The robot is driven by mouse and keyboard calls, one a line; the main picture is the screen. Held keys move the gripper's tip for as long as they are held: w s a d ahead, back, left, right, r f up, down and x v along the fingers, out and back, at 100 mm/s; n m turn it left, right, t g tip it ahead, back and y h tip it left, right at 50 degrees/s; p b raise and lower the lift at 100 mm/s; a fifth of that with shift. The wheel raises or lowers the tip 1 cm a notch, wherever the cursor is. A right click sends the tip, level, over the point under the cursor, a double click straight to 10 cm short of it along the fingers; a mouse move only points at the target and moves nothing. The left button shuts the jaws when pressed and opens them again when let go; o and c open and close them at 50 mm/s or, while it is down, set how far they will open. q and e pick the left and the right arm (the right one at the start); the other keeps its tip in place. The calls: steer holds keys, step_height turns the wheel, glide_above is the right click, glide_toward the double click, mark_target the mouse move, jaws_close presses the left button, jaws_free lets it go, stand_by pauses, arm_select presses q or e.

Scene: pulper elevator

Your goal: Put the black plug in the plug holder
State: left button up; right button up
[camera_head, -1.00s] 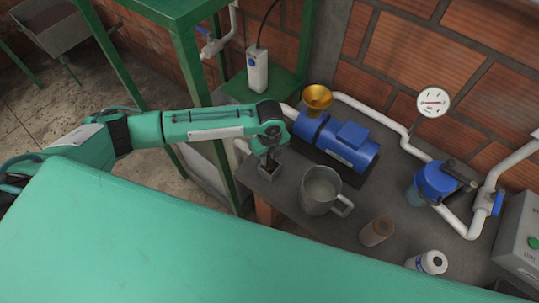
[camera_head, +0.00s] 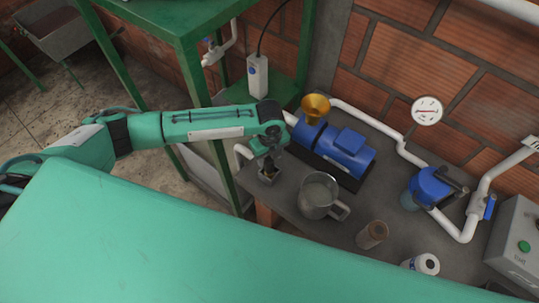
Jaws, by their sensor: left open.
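The plug holder appears to be the small square grey box (camera_head: 268,178) near the left end of the grey bench. A small dark shape with a yellowish spot shows in its opening, too small to tell whether it is the black plug. My left gripper (camera_head: 267,165) points down just above the box, with its jaws open. The fingers partly cover the opening, and I cannot tell whether they touch anything there. I cannot make out the black plug clearly. My right gripper is not in view.
A grey metal jug (camera_head: 318,197) stands close to the right of the box. Behind are a blue pump (camera_head: 345,150) with a brass funnel (camera_head: 316,104) and white pipes. A brown cylinder (camera_head: 371,235) and a white bottle (camera_head: 425,264) stand at the front. A green frame post (camera_head: 192,75) rises behind my arm.

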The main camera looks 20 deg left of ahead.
arm_select(q)
step_height(320, 180, up, 7)
steer(key=p, duration=0.5)
steer(key=shift+f, duration=0.2)
steer(key=shift+r, duration=0.85)
steer(key=shift+d, duration=0.1)
